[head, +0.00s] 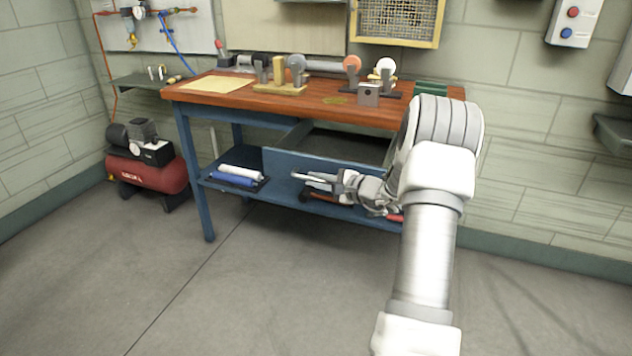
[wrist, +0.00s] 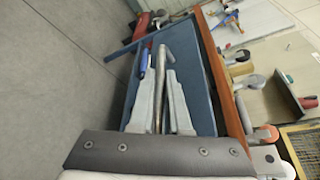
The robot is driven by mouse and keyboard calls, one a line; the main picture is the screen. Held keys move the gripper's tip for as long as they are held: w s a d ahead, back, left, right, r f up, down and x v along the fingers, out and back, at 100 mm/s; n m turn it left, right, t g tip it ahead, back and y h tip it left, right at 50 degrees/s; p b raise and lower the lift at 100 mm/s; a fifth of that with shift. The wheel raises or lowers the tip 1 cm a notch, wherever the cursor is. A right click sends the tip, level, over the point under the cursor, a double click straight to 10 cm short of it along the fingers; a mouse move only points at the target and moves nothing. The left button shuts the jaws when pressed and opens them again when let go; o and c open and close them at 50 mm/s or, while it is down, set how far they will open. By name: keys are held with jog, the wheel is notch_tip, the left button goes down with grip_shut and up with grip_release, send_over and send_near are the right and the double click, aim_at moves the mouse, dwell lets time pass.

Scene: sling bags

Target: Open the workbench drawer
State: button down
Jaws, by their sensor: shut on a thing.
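The blue workbench (head: 185,130) has a wooden top. Its drawer (head: 283,162) stands pulled out, with the dark inside (head: 345,145) showing behind the blue front panel. My gripper (head: 308,178) is at the outer face of that panel. In the wrist view the two pale fingers of my gripper (wrist: 160,85) are shut on a grey bar-shaped drawer handle (wrist: 162,60), with the blue drawer front (wrist: 200,88) beside it. My arm hides the right part of the drawer in the head view.
Blue and white rolls (head: 238,175) lie on the lower shelf. Several tools and fixtures stand on the wooden top (head: 225,92). A red compressor (head: 145,172) sits on the floor at left. The floor (head: 240,290) in front is clear.

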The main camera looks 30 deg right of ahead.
jog(key=shift+s, duration=0.1)
dwell(0.3)
jog(key=c, duration=0.9)
grip_release()
jog(key=p+v, duration=0.3)
jog(key=v, duration=1.4)
jog(key=shift+s+r+p, duration=0.1)
jog(key=shift+s+p, duration=0.05)
jog(key=shift+p, duration=0.15)
